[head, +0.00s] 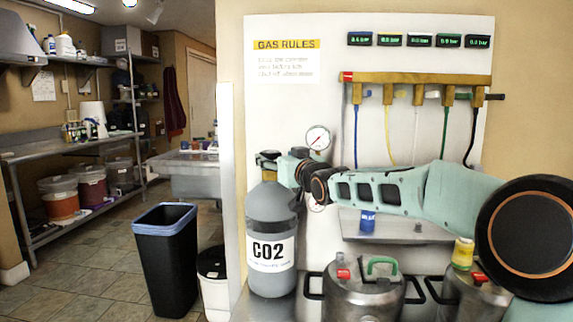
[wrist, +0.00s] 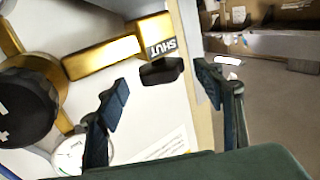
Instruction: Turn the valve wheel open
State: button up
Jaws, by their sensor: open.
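The CO2 cylinder (head: 271,218) stands upright at the left of the white panel, with a brass valve at its top. In the wrist view the brass valve body (wrist: 112,50) carries a label reading SHUT. A small black part (wrist: 161,71), apparently the valve wheel seen edge-on, sits at its end. My gripper (wrist: 165,83) is open, one finger on each side of this black part, with visible gaps and no clear contact. In the head view my wrist is beside the cylinder top and hides part of the valve.
A black regulator knob (wrist: 27,106) and a pressure gauge (head: 318,138) are close to the valve. A brass manifold (head: 418,78) with hoses is on the panel. Steel kegs (head: 362,292) stand below my arm.

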jog(key=v, duration=0.7)
jog(key=shift+s, duration=0.2)
dwell(0.4)
